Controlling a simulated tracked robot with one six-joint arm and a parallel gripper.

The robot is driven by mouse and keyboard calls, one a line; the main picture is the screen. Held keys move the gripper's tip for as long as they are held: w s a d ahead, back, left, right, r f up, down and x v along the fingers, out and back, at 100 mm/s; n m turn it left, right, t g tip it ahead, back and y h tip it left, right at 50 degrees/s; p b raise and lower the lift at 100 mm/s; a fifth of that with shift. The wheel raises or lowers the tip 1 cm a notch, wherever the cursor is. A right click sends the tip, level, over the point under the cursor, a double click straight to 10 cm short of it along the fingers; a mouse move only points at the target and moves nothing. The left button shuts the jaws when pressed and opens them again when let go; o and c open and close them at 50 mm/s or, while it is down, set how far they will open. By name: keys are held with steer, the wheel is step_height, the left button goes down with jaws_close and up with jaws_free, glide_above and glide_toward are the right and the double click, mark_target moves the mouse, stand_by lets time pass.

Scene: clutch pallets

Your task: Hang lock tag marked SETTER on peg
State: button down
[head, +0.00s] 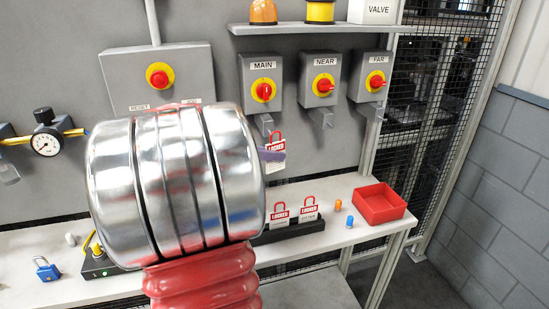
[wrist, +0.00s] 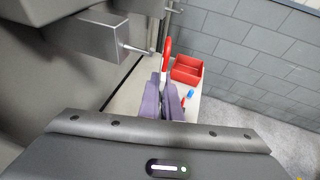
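My gripper (wrist: 165,92) is shut on a lock tag with a red shackle (wrist: 167,50), seen nearly edge-on in the wrist view. In the head view the tag (head: 275,142) reads LOCKED; its lower part is hidden by a finger, so its name cannot be read. The tag is upright, just below and right of the bracket (head: 263,121) under the MAIN switch. In the wrist view a thin peg (wrist: 138,49) sticks out of a grey block, its tip left of the shackle and seemingly apart from it. My arm hides part of the bench.
Two more LOCKED tags (head: 280,212) (head: 310,207) stand in a black rack on the bench. A red bin (head: 379,203) and small orange and blue pieces lie right of it. NEAR (head: 325,80) and FAR (head: 371,76) switches have similar brackets. A blue padlock (head: 46,269) lies left.

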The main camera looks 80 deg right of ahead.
steer(key=shift+w+d+f, duration=0.25)
steer(key=shift+w+d, duration=0.2)
steer(key=shift+d, duration=0.3)
steer(key=shift+w+d+f, duration=0.25)
steer(key=shift+w+d, duration=0.15)
steer(key=shift+d, duration=0.3)
steer(key=c, duration=2.4)
jaws_free()
steer(key=shift+c, duration=0.2)
steer(key=o, duration=0.5)
steer(key=shift+o, duration=0.2)
steer(key=v, duration=1.3)
steer(key=shift+w+a, duration=0.25)
steer(key=shift+w, duration=0.05)
steer(key=shift+m, duration=0.3)
